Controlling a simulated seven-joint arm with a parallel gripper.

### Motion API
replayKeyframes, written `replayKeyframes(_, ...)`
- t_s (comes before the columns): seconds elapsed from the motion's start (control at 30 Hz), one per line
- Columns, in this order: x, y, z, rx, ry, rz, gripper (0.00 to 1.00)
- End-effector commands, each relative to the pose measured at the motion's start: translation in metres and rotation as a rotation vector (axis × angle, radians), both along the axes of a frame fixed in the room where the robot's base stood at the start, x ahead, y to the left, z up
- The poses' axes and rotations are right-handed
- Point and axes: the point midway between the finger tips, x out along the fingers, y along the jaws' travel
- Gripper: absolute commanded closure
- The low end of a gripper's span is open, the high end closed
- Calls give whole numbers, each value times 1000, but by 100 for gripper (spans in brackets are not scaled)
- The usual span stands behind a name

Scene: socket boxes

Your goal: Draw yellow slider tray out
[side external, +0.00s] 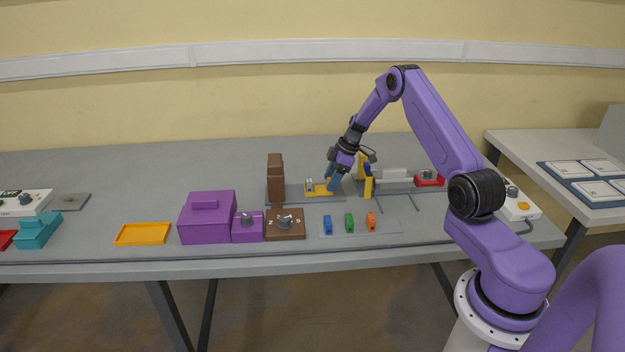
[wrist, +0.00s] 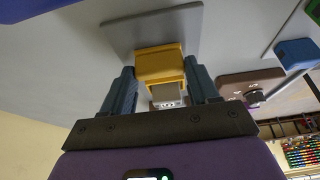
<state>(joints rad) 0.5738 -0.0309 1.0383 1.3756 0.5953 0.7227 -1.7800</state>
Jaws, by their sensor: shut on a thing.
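The yellow slider tray (side external: 316,192) lies on a grey base plate right of a tall brown block, with a small grey piece on it. My gripper (side external: 332,184) reaches down at the tray's right end. In the wrist view, the yellow tray (wrist: 160,66) is between the two fingers of my gripper (wrist: 158,70), which is shut on it. A pale grey piece (wrist: 167,96) shows at the tray, close to the gripper's palm. The exact finger contact is partly hidden in the side view.
The tall brown block (side external: 275,180) stands just left of the tray. Yellow posts (side external: 368,187) stand to its right. Blue (side external: 327,225), green (side external: 349,222) and orange (side external: 371,222) blocks sit in front. Purple box (side external: 207,222) and brown box (side external: 285,232) stand front left.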

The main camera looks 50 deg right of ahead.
Motion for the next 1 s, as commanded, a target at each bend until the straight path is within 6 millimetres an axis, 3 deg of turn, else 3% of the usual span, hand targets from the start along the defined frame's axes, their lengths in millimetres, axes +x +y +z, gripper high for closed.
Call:
replayKeyframes(0.4,-10,-11,0,-1,0,-3,95)
replayKeyframes(0.43,-10,-11,0,-1,0,-3,31)
replayKeyframes(0.5,-10,-11,0,-1,0,-3,15)
replayKeyframes(0.83,-8,-9,2,-1,-2,-1,15)
replayKeyframes(1.0,-12,-14,20,-2,-4,-3,15)
